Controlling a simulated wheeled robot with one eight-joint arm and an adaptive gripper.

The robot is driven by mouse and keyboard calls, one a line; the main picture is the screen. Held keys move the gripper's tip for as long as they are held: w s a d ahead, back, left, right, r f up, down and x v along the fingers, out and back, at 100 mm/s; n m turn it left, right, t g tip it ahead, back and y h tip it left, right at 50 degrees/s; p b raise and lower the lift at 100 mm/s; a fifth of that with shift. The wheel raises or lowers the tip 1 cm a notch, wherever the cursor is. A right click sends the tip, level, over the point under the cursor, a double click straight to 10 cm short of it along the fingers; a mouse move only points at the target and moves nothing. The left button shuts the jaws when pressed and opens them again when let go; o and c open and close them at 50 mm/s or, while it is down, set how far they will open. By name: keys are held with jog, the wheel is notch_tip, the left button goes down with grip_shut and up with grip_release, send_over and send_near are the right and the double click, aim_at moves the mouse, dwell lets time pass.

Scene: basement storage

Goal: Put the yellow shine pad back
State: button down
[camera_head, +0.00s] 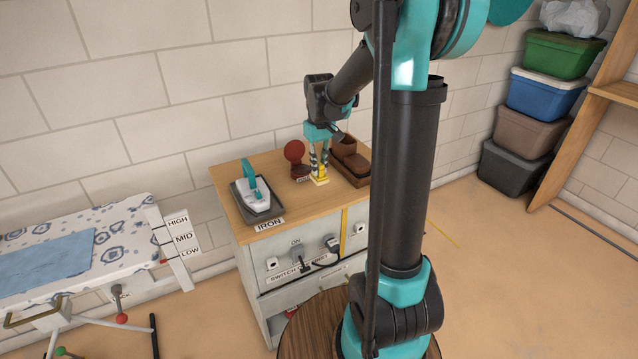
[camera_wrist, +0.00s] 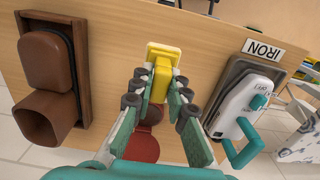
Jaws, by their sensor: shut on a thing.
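The yellow shine pad (camera_wrist: 162,70) is between the fingers of my gripper (camera_wrist: 160,97) in the wrist view. It has a flat yellow base and a raised yellow grip, and my gripper is shut on the grip. In the head view the pad (camera_head: 320,180) is low at the cabinet top, just below my gripper (camera_head: 319,168). I cannot tell whether its base touches the wood. A brown shoe-care holder (camera_head: 352,165) stands just right of it in the head view. A round red-brown object (camera_head: 294,151) is to its left, and my fingers partly cover it in the wrist view.
The wooden cabinet top (camera_head: 235,168) carries a teal-and-white iron (camera_head: 257,192) on a grey tray at the left. An ironing board (camera_head: 105,230) stands further left. Stacked bins (camera_head: 525,130) stand by the wall at right. Bare wood lies between the iron and the pad.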

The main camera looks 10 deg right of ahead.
aim_at(320, 163)
jog(key=shift+f, duration=3.2)
jog(key=c, duration=1.5)
grip_release()
jog(key=shift+f, duration=0.1)
notch_tip(320, 163, up, 11)
jog(key=shift+r, duration=0.1)
jog(key=shift+s+d+r, duration=0.1)
jog(key=shift+r, duration=0.3)
jog(key=s+d+f+m+t, duration=0.1)
jog(key=s+f, duration=0.3)
jog(key=s, duration=0.3)
jog(key=s+d+f+m+t, duration=0.1)
jog(key=s+f, duration=0.3)
jog(key=s, duration=0.3)
jog(key=s+d+f+m+t, duration=0.1)
jog(key=s+f, duration=0.3)
jog(key=s, duration=0.4)
jog(key=shift+d+f+m+t, duration=0.3)
jog(key=shift+d+f+t, duration=0.15)
jog(key=shift+t, duration=0.15)
jog(key=shift+w, duration=0.1)
